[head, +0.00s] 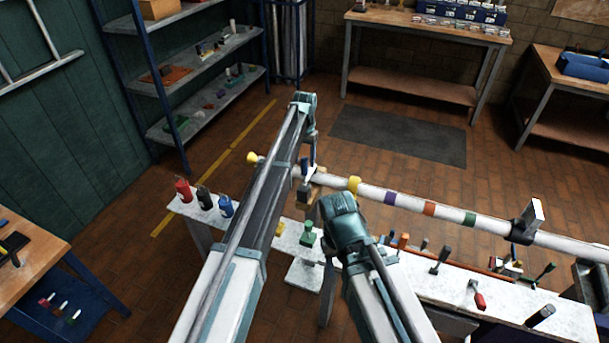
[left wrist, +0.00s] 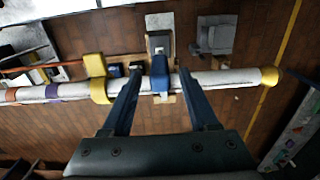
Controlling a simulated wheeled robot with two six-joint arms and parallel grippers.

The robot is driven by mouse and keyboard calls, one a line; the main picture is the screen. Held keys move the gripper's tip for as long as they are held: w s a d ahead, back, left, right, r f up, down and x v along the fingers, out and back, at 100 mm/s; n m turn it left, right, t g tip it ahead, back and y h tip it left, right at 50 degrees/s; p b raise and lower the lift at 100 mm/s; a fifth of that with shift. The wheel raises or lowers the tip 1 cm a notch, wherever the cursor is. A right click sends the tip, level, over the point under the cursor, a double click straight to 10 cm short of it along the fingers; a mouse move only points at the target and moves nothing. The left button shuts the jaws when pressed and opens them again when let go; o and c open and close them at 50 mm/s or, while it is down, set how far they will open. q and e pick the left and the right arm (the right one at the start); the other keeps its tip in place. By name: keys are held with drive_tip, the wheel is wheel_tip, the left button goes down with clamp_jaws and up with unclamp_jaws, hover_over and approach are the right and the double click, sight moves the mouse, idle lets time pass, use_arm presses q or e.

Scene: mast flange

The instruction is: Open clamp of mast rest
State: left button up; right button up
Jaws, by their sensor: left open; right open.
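The white mast (head: 410,203) lies level across the scene, with coloured bands and a yellow end cap (head: 252,158). It also crosses the left wrist view (left wrist: 225,78). A blue clamp (left wrist: 160,76) sits over the mast there, on the mast rest, whose lower part is mostly hidden. My left gripper (head: 308,178) is over the mast near the rest. In the left wrist view its fingers (left wrist: 160,84) are open, one on each side of the blue clamp, and nothing is seen gripped. My right arm's teal joint shows below the mast, but its gripper is hidden.
A yellow collar (left wrist: 95,78) is on the mast left of the clamp in the wrist view.

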sight(305, 166)
use_arm(q)
wheel_tip(305, 166, down, 4)
drive_tip(key=b, duration=0.3)
clamp_jaws()
idle(1.3)
